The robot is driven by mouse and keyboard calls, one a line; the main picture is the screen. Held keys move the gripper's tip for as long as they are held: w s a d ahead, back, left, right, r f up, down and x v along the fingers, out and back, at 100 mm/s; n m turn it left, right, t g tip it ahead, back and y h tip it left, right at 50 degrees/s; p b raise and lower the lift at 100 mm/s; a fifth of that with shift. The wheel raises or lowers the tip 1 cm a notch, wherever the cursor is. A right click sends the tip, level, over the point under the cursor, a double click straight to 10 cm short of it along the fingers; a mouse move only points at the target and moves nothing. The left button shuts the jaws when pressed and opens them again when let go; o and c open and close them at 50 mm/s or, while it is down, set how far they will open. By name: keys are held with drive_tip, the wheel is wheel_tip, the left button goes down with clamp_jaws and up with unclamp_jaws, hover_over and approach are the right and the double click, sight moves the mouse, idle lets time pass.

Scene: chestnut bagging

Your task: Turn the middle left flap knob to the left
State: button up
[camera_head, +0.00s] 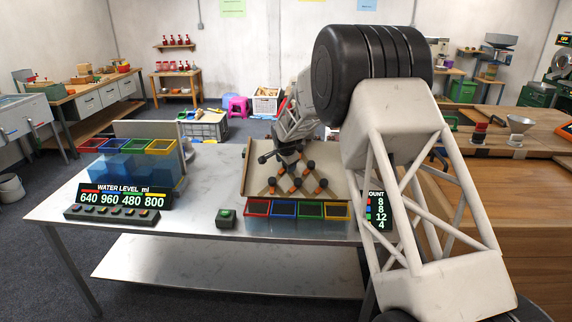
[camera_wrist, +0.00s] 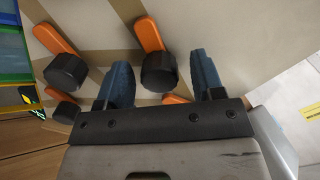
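The pale sloped board (camera_head: 254,172) stands on the metal table and carries several black round knobs, each with an orange flap. In the wrist view one black knob (camera_wrist: 158,71) with an orange flap (camera_wrist: 149,34) lies between the blue fingertips of my gripper (camera_wrist: 161,82). The fingers are open, with a gap on both sides of this knob. A second knob (camera_wrist: 67,71) is to its left, and a smaller-looking one (camera_wrist: 66,111) is below that. In the head view my gripper is over the upper part of the board, partly hidden by my arm. Which knob is the middle left one I cannot tell for certain.
Red, blue, green and yellow bins (camera_head: 284,209) line the board's front edge. A green button box (camera_head: 226,218) and a water level display (camera_head: 124,196) are to the left. A count display (camera_head: 379,211) is at the right, beside my arm.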

drive_tip(key=shift+r, duration=0.1)
drive_tip(key=v, duration=0.7)
drive_tip(key=shift+s+r, duration=0.15)
drive_tip(key=shift+r, duration=0.1)
idle(0.4)
drive_tip(key=shift+d, duration=0.1)
